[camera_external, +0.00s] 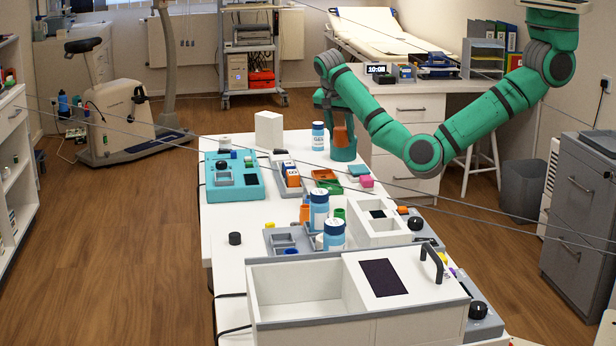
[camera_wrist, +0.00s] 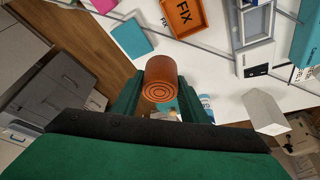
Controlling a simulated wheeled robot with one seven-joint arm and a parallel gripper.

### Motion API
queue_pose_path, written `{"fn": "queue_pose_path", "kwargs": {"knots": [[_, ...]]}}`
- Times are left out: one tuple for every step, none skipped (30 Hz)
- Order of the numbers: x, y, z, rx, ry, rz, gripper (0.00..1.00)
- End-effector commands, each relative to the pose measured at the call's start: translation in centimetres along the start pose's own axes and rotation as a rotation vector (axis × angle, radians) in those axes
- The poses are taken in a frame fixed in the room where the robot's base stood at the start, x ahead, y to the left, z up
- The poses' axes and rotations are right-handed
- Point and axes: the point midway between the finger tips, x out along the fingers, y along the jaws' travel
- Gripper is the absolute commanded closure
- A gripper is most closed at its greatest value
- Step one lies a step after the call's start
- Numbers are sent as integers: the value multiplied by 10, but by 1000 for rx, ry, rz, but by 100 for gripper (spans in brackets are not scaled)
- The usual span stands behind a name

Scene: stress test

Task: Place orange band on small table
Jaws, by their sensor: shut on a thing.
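The orange band (camera_wrist: 162,80) is a rolled cylinder with rings on its end, held between the two fingers of my gripper (camera_wrist: 160,98) in the wrist view. In the external view the band (camera_external: 341,135) shows as a small orange patch at my green gripper (camera_external: 343,152), near the far right edge of the long white table (camera_external: 222,255). A white desk with drawers (camera_external: 412,107) stands behind the arm. I cannot tell which surface is the small table.
A white-and-blue bottle (camera_external: 318,136) and a white block (camera_external: 269,131) stand left of my gripper. A teal case (camera_external: 234,190), an orange FIX tray (camera_wrist: 184,16) and a large white box (camera_external: 300,305) crowd the long table. A clock (camera_external: 376,69) sits on the desk.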

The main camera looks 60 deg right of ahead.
Motion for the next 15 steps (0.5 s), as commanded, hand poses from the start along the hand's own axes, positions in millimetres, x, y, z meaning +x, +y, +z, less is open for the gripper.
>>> {"fn": "queue_pose_path", "kwargs": {"knots": [[-3,9,-1,1,2,-2,86],[-6,14,-1,0,0,-3,86],[-10,19,-1,0,-1,-4,86],[-11,24,-2,0,-2,-4,86],[-13,29,-2,0,-2,-4,86],[-15,35,-3,0,-2,-3,86],[-18,40,-4,0,-2,-3,86],[-20,44,-5,0,-1,-4,86],[-21,50,-6,1,-2,-3,86],[-23,54,-6,0,-1,-2,86],[-25,58,-7,0,-1,-2,86],[-26,62,-8,1,-1,-2,86],[-28,65,-8,0,0,-2,86],[-29,68,-8,-1,0,-2,86],[-30,70,-9,0,0,-2,86]]}}
